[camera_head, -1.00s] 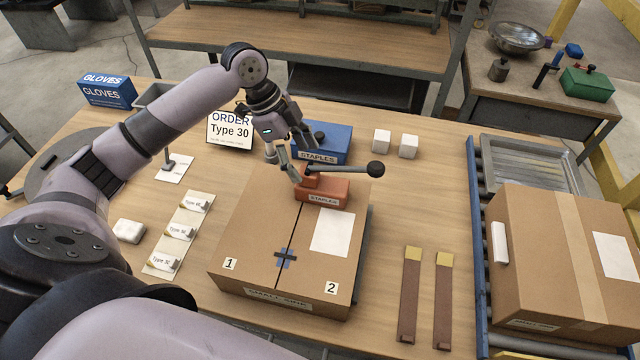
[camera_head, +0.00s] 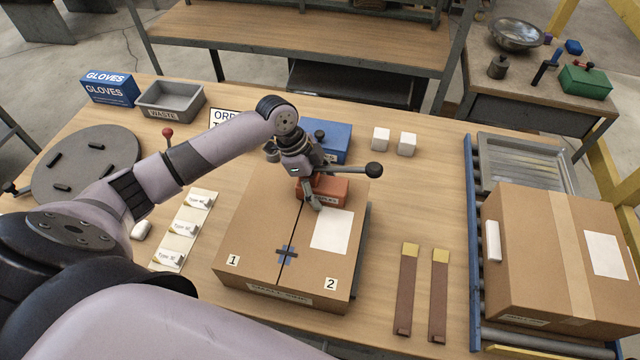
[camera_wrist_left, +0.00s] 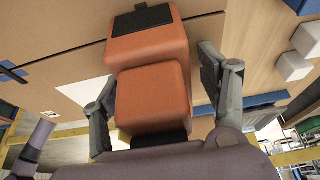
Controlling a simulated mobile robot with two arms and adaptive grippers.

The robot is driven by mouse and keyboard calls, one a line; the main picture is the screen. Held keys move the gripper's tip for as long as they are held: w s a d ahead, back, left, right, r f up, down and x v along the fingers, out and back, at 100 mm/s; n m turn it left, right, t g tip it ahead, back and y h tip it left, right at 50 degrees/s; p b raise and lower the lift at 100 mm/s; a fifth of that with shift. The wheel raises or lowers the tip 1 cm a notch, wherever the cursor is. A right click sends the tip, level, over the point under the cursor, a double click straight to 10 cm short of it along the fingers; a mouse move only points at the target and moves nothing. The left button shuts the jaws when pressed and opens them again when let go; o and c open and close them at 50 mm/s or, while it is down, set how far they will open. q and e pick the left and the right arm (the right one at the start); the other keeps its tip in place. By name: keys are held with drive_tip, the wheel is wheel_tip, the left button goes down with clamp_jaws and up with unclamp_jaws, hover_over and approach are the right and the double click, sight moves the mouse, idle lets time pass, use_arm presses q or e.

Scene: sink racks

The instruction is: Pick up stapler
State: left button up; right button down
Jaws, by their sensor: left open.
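The orange stapler (camera_head: 328,189) stands on the far part of the closed carton (camera_head: 262,212) in the head view. Its grey lever ends in a black knob (camera_head: 373,170) to the right. My left gripper (camera_head: 312,192) is low at the stapler's left side and hides part of it. In the left wrist view the stapler's orange body (camera_wrist_left: 152,98) lies between the two spread fingers of my left gripper (camera_wrist_left: 155,72). The gripper is open, and gaps show beside the body. My right gripper is not in view.
A blue staples box (camera_head: 330,138) stands just behind the stapler. Two white cubes (camera_head: 407,144) are to its right. A roller conveyor with another carton (camera_head: 560,255) is at the right. Two brown strips (camera_head: 408,295) lie on the table (camera_head: 425,205) between the cartons.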

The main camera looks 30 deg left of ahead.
use_arm(q)
drive_tip(key=shift+c, duration=0.3)
clamp_jaws()
idle(0.5)
drive_tip(key=shift+w+r, duration=0.1)
